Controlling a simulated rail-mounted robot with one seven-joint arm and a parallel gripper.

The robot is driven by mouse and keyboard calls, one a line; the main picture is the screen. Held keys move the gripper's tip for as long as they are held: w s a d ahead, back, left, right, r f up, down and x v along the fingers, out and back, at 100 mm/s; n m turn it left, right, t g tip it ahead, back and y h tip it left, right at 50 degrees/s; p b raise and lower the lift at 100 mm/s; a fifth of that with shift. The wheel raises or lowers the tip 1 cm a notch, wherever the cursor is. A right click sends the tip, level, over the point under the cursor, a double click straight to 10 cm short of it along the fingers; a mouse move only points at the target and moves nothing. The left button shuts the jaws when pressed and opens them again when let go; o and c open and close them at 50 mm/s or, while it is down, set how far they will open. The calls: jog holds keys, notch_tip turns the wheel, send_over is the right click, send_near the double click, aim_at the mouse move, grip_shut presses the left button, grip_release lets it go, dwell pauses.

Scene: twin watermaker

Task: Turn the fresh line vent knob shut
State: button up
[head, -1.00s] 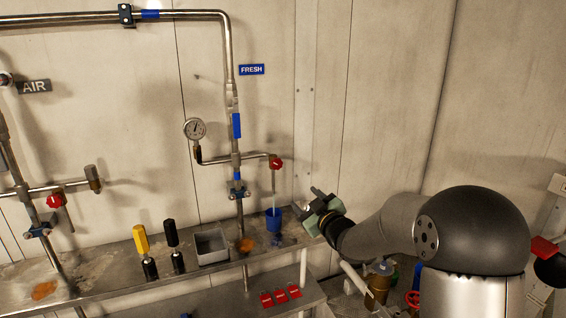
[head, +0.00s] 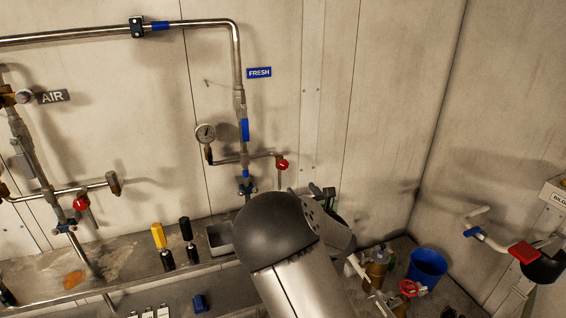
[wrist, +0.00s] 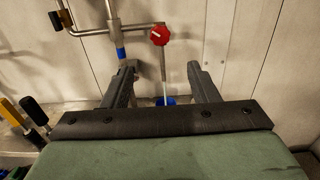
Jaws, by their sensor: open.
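The red fresh line vent knob (head: 282,164) sits at the end of a short side pipe on the fresh line, right of the gauge. In the wrist view the knob (wrist: 160,34) is ahead of my fingers, near the top middle, with a pale mark on its face. A thin pale vertical line, tube or stream, runs below it to a small blue cup (wrist: 168,100). My gripper (wrist: 163,72) is open and empty, its fingers apart below the knob in the picture, not touching it. In the head view my arm mostly hides the gripper (head: 322,192) and hides the cup.
A pressure gauge (head: 205,132) and the FRESH sign (head: 259,72) are nearby. A similar red knob (head: 81,203) is on the air line. Yellow (head: 159,236) and black (head: 187,230) handled tools stand on the bench. A blue bucket (head: 427,267) and red valve wheel (head: 408,288) are right.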

aim_at(284, 167)
jog(key=p+x, duration=0.5)
jog(key=x, duration=1.1)
jog(key=shift+w+a, duration=0.2)
jog(key=shift+c, duration=0.3)
